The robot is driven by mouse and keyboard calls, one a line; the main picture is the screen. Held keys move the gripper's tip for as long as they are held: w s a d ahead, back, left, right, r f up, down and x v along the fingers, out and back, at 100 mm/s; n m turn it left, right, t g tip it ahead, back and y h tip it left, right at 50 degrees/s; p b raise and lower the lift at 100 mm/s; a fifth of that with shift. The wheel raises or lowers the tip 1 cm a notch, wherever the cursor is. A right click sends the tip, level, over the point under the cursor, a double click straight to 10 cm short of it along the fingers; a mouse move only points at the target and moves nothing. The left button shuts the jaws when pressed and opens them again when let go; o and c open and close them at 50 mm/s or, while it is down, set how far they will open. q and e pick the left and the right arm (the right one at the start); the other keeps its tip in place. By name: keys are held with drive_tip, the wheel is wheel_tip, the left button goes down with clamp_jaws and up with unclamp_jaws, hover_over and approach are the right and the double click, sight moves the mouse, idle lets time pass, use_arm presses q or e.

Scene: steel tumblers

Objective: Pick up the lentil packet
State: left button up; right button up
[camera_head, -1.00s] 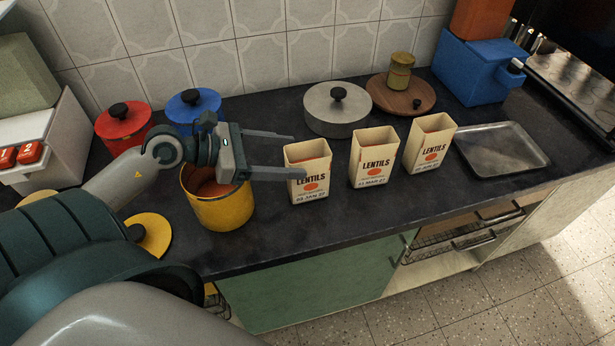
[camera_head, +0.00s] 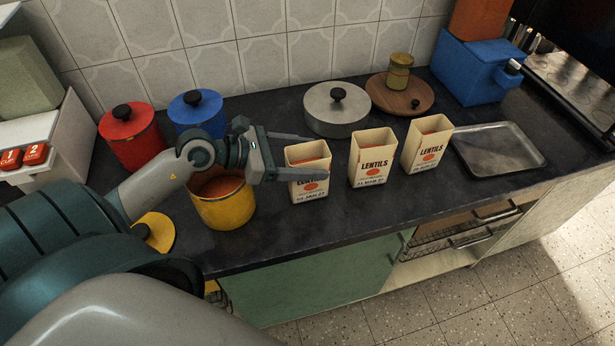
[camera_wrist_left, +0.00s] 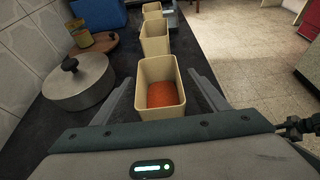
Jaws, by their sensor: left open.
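Three open-topped cream lentil packets stand in a row on the dark counter: a left one (camera_head: 309,190), a middle one (camera_head: 372,162) and a right one (camera_head: 425,148). My left gripper (camera_head: 316,155) is open, with its fingers reaching along both sides of the left packet. The near finger crosses the front of its label. In the left wrist view the left packet (camera_wrist_left: 160,76) stands between the fingertips (camera_wrist_left: 158,84), upright, with orange lentils inside. The middle packet (camera_wrist_left: 154,40) is beyond it. My right gripper is not in view.
A yellow pot (camera_head: 226,208) with orange contents stands below my left wrist. A grey lidded pot (camera_head: 337,112) stands behind the left packet, and a wooden board (camera_head: 385,98) is farther back. A metal tray (camera_head: 497,150) lies at right.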

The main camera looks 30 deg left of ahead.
use_arm(q)
clamp_jaws()
drive_tip(key=shift+r, duration=0.15)
